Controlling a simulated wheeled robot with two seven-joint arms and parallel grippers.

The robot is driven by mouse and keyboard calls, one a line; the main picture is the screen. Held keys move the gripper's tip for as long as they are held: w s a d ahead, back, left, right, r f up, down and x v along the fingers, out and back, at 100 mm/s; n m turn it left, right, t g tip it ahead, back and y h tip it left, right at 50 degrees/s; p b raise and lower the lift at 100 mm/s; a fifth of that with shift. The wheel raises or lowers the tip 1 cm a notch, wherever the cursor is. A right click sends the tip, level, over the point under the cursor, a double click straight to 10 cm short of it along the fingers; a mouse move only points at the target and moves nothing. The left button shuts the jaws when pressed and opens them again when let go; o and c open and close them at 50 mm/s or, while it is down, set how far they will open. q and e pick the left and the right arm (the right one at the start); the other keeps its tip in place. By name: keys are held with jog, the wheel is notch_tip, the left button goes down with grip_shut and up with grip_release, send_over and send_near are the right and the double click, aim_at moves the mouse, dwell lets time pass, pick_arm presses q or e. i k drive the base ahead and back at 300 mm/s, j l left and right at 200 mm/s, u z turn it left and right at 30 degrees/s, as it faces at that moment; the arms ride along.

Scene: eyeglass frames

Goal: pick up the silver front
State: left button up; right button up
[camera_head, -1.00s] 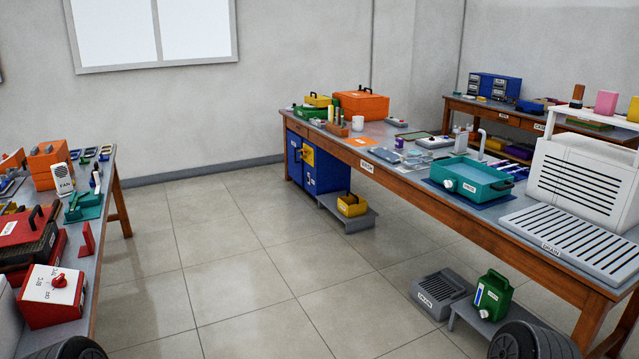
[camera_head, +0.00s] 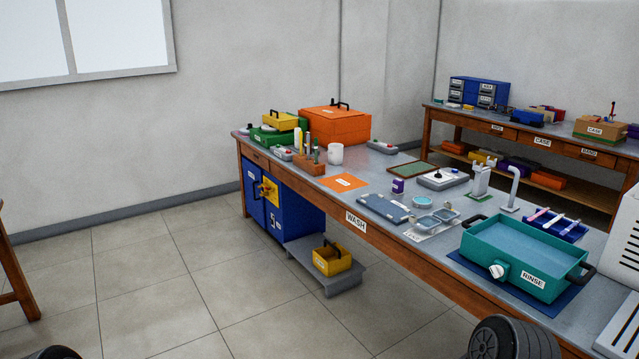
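No piece is clearly recognisable as the silver front. A pale grey piece with two rounded openings (camera_head: 436,220), shaped like a glasses front, lies on a white labelled sheet on the wash bench (camera_head: 392,259), left of the teal rinse basin. It is too small to tell whether it is the silver front. Neither of my grippers is in view.
The teal rinse basin (camera_head: 525,256) stands on the bench's near right part. An orange box (camera_head: 335,126), a white mug (camera_head: 335,154) and an orange sheet (camera_head: 344,183) are farther left. A grey step with a yellow bin (camera_head: 332,258) stands below.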

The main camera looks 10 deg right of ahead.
aim_at(433, 220)
jog(key=i+j+z, duration=0.1)
jog(key=i+z, duration=0.35)
jog(key=i+j+z, duration=0.2)
jog(key=i+z, duration=0.25)
jog(key=i+j+z, duration=0.2)
jog(key=j+z, duration=0.25)
jog(key=i+j+z, duration=0.3)
jog(key=z, duration=0.15)
jog(key=i+j+z, duration=0.15)
jog(key=j+z, duration=0.15)
jog(key=j, duration=0.25)
jog(key=i+j+z, duration=0.1)
jog(key=j+z, duration=0.25)
jog(key=j, duration=0.2)
jog(key=j+z, duration=0.3)
jog(key=j, duration=0.3)
